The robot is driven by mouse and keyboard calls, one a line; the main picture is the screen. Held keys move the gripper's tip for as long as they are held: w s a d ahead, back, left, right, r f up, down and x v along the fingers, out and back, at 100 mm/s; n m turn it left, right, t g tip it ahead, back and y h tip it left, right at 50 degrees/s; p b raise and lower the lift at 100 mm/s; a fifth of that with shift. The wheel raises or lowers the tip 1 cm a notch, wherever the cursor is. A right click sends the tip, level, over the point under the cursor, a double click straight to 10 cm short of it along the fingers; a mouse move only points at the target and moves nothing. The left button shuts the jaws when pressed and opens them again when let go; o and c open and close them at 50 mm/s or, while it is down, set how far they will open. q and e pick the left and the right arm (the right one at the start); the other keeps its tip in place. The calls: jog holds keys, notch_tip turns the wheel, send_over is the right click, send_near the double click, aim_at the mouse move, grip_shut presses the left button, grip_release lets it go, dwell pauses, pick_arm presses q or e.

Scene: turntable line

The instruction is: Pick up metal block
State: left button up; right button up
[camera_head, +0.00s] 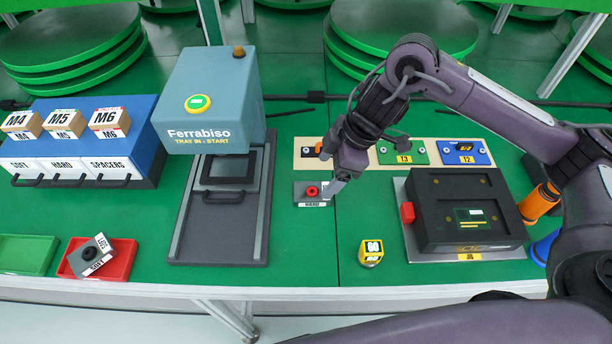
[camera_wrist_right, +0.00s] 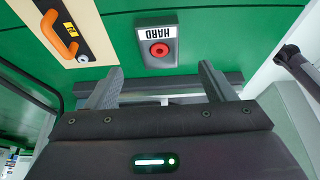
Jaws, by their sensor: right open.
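A grey metal block (camera_head: 301,200) with a red knob lies on the green table in the middle of the head view. In the right wrist view the block (camera_wrist_right: 144,60) carries a "HARD" label and sits just beyond the fingertips, roughly centred between them. My right gripper (camera_head: 336,186) is open and empty, at the right edge of the block in the head view; in the wrist view its fingers (camera_wrist_right: 160,80) are spread. Contact with the block cannot be told. A second grey block (camera_head: 103,266) with a black knob and "SOFT" label lies tilted in the red tray. My left gripper is not in view.
The blue-grey Ferrabiso press (camera_head: 215,85) stands left of the block. A beige strip (camera_head: 308,143) with coloured plates lies behind it. The green table in front of the block is clear.

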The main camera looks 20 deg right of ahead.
aim_at(312, 191)
jog(key=x, duration=0.2)
jog(key=shift+s+a+f, duration=0.2)
jog(key=shift+f, duration=0.15)
jog(key=x, duration=0.3)
jog(key=shift+w+a+f, duration=0.1)
jog(key=shift+w+f, duration=0.25)
jog(key=shift+f, duration=0.05)
jog(key=shift+a+f, duration=0.15)
jog(key=shift+f, duration=0.15)
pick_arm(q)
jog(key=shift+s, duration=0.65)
pick_arm(e)
jog(key=c, duration=1.2)
jog(key=shift+r, duration=0.1)
